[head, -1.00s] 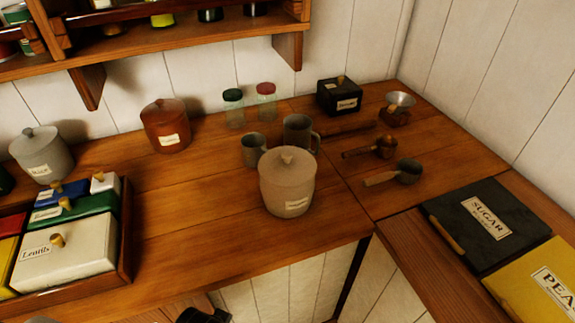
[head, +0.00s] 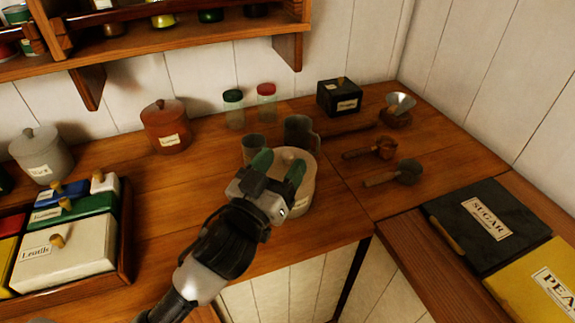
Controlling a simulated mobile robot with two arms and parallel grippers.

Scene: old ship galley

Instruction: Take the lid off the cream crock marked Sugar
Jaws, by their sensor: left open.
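The cream crock (head: 305,196) stands on the wooden counter near its front edge, lid on. Its label is hidden behind my gripper now. The lid (head: 303,158) shows only in part, with its knob between or just behind my fingers. My left gripper (head: 278,168) is open, its two green-tipped fingers over the lid, apart from each other. I cannot tell whether they touch the knob. My right gripper is not in view.
Two metal mugs (head: 299,130) stand right behind the crock. A brown crock (head: 165,126) and a grey crock (head: 42,155) stand to the left. Scoops (head: 405,173) lie to the right. A tray of coloured boxes (head: 128,225) is at left; a black box marked Sugar (head: 483,222) is at right.

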